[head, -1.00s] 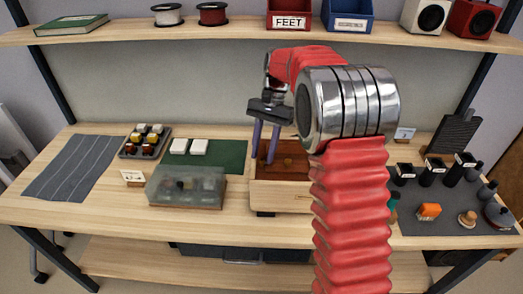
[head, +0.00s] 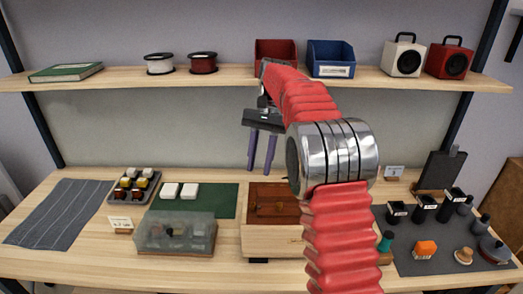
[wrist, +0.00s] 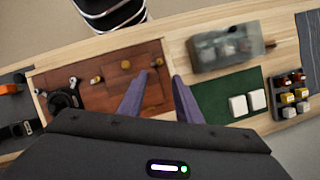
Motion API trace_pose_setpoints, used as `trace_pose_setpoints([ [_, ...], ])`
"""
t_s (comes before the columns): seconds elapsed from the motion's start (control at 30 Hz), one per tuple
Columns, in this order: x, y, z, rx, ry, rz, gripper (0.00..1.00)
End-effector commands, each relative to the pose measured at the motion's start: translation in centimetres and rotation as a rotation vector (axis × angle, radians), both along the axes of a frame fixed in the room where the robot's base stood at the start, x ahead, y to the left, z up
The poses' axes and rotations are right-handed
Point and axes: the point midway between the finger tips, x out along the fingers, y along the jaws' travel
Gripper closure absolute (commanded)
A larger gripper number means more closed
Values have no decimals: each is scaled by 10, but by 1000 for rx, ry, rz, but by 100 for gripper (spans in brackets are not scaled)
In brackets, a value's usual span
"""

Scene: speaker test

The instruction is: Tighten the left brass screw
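The brown wooden panel (head: 285,215) sits on top of a pale wooden box (head: 270,240) at the bench's middle. It fills the left half of the wrist view (wrist: 95,95). Small brass-coloured pieces, seemingly screws, show on it in the wrist view: one round piece (wrist: 126,65) and another (wrist: 157,62) near the panel's edge. I cannot tell for certain which is the left screw. My gripper (head: 261,170) has two purple fingers, apart and empty, above the box; they also show in the wrist view (wrist: 160,76). My arm hides the box's right part in the head view.
A clear cover (head: 175,234) and green mat (head: 215,200) with two white blocks lie left of the box. A grey mat (head: 435,260) with black holders, an orange block and knobs lies right. The shelf (head: 220,82) runs above and behind my arm.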

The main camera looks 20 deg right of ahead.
Motion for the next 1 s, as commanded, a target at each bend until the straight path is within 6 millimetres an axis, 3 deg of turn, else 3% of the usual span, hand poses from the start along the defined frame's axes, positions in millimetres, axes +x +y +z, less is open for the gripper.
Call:
trace_pose_setpoints([
  [0.4, 11, -9, 32, 0, -2, 1, 69],
  [1.0, 11, -9, 34, 2, -3, 7, 69],
])
